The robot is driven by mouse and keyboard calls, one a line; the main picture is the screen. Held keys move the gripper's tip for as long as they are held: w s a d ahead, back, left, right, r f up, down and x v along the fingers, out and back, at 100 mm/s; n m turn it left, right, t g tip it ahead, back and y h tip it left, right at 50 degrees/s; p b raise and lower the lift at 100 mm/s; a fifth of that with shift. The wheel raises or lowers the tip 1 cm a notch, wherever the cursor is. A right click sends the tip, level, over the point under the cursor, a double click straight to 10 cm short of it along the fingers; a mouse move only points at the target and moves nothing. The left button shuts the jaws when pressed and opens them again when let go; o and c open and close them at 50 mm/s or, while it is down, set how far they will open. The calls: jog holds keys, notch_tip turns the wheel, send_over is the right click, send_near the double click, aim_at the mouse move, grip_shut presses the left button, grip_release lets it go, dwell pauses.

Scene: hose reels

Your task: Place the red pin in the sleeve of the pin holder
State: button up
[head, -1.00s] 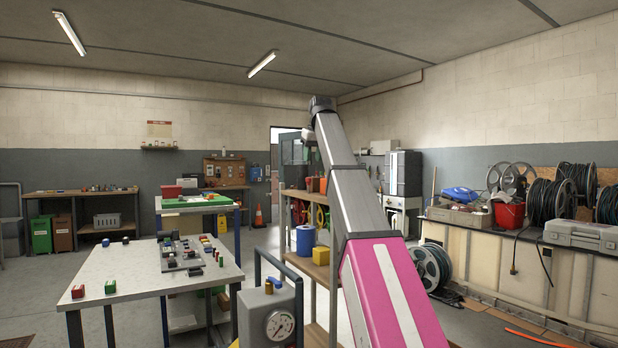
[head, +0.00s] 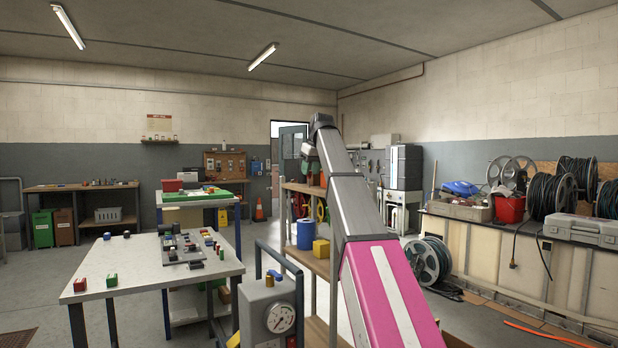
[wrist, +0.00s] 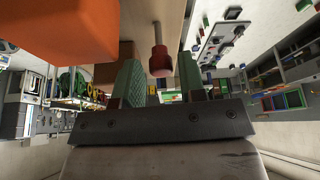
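The red pin (wrist: 160,60) shows in the wrist view, with a rounded red head and a thin pale shaft running up in the picture toward a wooden surface. My gripper (wrist: 158,68) has two green fingers, one on each side of the pin's head. They are apart, with a gap on both sides of the head. In the head view my gripper (head: 309,163) is small, at the end of my arm above the shelf unit, and the pin cannot be made out there. I cannot identify the pin holder or its sleeve in either view.
A large orange object (wrist: 65,28) is close to the left finger in the wrist view. The wooden shelf unit (head: 300,187) holds a blue canister (head: 305,235) and a yellow block (head: 321,249) lower down. A white table (head: 135,262) with small parts stands left.

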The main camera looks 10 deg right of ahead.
aim_at(309, 179)
jog(key=shift+x, duration=1.55)
jog(key=shift+s, duration=0.1)
grip_shut()
jog(key=shift+r, duration=0.1)
